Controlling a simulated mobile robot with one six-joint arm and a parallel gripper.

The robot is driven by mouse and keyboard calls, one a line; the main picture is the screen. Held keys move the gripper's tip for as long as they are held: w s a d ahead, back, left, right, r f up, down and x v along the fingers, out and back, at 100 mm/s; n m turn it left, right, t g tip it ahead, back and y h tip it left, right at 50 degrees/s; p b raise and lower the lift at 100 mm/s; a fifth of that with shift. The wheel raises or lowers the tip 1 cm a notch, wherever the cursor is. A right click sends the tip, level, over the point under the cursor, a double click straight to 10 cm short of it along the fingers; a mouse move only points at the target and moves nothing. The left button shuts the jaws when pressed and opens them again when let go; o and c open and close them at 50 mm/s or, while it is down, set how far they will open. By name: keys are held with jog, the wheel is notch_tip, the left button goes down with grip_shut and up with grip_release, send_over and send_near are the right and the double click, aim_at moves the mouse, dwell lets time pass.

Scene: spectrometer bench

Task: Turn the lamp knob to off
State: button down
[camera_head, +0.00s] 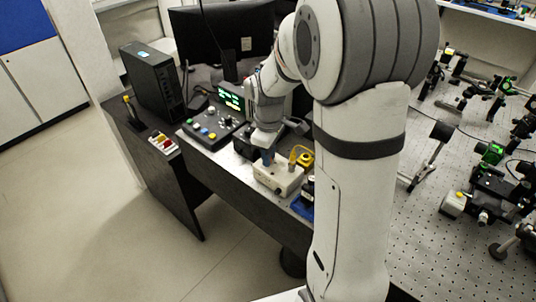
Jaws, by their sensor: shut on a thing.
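A cream-coloured box (281,183), which looks like the lamp unit, sits near the front edge of the bench, left of my arm. My gripper (267,158) points down onto the top of this box at its left part.
A yellow device (305,158) with a yellow cable stands right behind the box. A control panel (212,128) with several knobs, a green-lit display (231,98), a computer tower (153,82) and a monitor (222,42) stand to the left and behind. Optics fill the perforated table (425,230).

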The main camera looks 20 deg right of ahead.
jog(key=shift+w+a+r, duration=0.1)
jog(key=c, duration=1.5)
grip_release()
jog(key=shift+a, duration=0.15)
jog(key=shift+o, duration=1)
jog(key=shift+r, duration=3.8)
